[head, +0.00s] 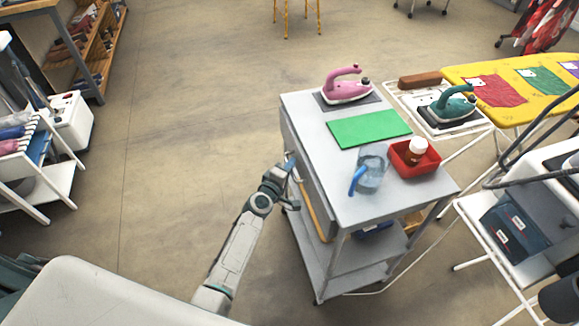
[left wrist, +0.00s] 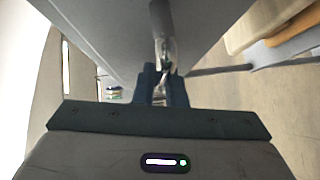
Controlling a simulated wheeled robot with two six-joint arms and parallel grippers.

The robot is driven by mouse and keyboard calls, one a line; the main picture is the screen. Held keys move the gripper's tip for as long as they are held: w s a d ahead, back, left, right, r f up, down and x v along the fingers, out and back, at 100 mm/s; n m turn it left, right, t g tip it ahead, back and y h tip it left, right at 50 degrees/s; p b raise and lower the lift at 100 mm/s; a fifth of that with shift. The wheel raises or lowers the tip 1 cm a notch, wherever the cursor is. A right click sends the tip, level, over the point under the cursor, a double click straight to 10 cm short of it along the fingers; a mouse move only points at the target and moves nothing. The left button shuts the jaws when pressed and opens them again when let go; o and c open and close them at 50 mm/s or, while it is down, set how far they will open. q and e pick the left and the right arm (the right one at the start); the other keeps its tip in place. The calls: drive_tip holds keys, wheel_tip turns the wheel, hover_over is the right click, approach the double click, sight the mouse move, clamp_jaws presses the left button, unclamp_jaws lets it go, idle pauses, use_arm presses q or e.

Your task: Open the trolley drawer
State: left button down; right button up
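The grey trolley (head: 345,200) stands right of centre in the head view. Its drawer front (head: 303,163) is on the left side, just below the top, and no clear gap shows above it. My left gripper (head: 288,164) is against this side. In the left wrist view, the two dark fingers (left wrist: 162,88) are close together, with the end of a grey bar handle (left wrist: 161,28) between them. They look shut on it, along the grey drawer panel (left wrist: 105,35). My right gripper is not in view.
On the trolley top are a pink iron (head: 346,86), a green mat (head: 368,128), a clear jug (head: 371,170) and a red tray (head: 428,165). An ironing board (head: 515,85) stands to the right. The floor (head: 190,130) left of the trolley is clear.

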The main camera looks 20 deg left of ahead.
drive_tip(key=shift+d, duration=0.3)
